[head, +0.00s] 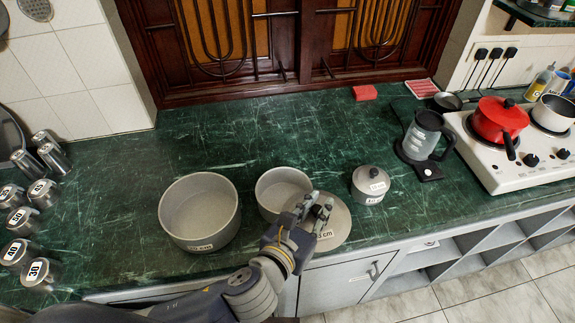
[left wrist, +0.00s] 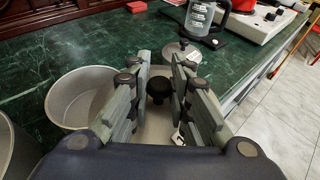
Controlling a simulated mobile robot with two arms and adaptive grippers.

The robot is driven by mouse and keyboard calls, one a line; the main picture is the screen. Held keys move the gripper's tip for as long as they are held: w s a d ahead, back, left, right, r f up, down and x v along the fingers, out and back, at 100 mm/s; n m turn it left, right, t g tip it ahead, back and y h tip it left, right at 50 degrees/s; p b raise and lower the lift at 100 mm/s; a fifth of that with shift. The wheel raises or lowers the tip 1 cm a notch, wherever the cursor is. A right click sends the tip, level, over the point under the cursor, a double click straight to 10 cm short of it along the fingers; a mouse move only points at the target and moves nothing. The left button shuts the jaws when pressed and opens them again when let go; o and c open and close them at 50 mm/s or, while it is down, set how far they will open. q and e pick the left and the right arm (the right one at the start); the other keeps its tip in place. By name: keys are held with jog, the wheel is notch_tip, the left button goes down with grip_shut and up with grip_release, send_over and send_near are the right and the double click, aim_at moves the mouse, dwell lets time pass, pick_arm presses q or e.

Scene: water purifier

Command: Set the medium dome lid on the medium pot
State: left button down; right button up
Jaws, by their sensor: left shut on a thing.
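The medium pot (head: 282,194) stands open and empty on the green counter; it also shows at the left in the left wrist view (left wrist: 78,98). The grey medium dome lid (head: 338,222) is just right of and in front of the pot, near the counter's front edge. My left gripper (head: 314,207) is shut on the lid's black knob, with the fingers on either side of it in the left wrist view (left wrist: 159,88). I cannot tell whether the lid rests on the counter or hangs just above it. My right gripper is not in view.
A larger open pot (head: 200,215) stands to the left. A small lidded pot (head: 370,185) stands to the right, before a kettle (head: 422,137) and a stove with a red pot (head: 499,120). Labelled canisters (head: 35,272) line the left. The counter behind the pots is clear.

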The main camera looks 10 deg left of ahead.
pick_arm(q)
jog(key=w+a, duration=0.2)
jog(key=w+a+p, duration=0.1)
jog(key=a, duration=0.1)
jog(key=shift+w+r, duration=0.2)
jog(key=shift+r, duration=0.05)
jog(key=w+a+f+p, duration=0.2)
jog(key=w+a+f, duration=0.3)
jog(key=w, duration=0.3)
jog(key=shift+a, duration=0.25)
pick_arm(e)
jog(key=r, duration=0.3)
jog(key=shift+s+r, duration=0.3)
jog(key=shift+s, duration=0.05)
pick_arm(q)
jog(key=shift+s+f, duration=0.1)
jog(key=shift+f, duration=0.5)
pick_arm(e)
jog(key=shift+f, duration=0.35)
pick_arm(q)
jog(key=c, duration=1.5)
grip_release()
